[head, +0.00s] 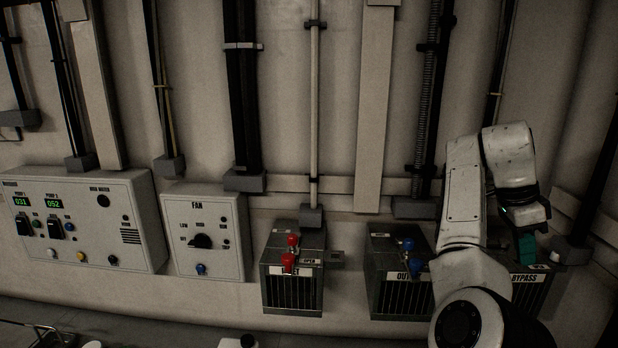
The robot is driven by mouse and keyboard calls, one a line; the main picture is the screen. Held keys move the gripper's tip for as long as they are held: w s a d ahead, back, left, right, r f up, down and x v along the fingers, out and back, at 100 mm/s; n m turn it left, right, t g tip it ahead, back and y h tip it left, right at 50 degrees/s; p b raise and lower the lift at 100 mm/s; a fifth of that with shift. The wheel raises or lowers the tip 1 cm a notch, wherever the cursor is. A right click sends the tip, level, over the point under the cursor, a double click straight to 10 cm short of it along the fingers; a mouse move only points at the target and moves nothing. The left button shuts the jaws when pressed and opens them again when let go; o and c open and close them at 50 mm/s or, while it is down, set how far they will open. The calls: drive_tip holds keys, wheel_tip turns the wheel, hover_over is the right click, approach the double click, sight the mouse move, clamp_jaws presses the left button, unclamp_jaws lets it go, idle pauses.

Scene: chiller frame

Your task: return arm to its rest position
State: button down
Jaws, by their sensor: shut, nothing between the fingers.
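My gripper (527,246) shows at the right of the head view, at the end of my white arm. My arm covers much of the left side of that box.
Further left are the fan panel (204,232) and a pump panel (82,222). Pipes (242,90) run up the wall.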

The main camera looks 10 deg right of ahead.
drive_tip(key=s+a+f+n+t+b, duration=0.1)
drive_tip(key=s+f+n, duration=0.25)
drive_tip(key=f, duration=0.55)
drive_tip(key=s+a+f+n+h, duration=0.1)
drive_tip(key=s+f+n, duration=0.3)
drive_tip(key=f, duration=0.5)
drive_tip(key=s+a+f+n+t+b, duration=0.1)
drive_tip(key=s+f+n, duration=0.1)
drive_tip(key=s+f, duration=0.55)
drive_tip(key=s+a+f+n+y, duration=0.2)
drive_tip(key=s+a+f+n, duration=0.4)
drive_tip(key=s+a, duration=0.3)
drive_tip(key=s+a+f+n+t+y+b, duration=0.1)
drive_tip(key=s+a+f+n+y, duration=0.1)
drive_tip(key=s+a+f+n, duration=0.4)
drive_tip(key=s+a, duration=0.3)
drive_tip(key=s, duration=0.1)
drive_tip(key=shift+s+f, duration=0.35)
drive_tip(key=shift+n, duration=0.25)
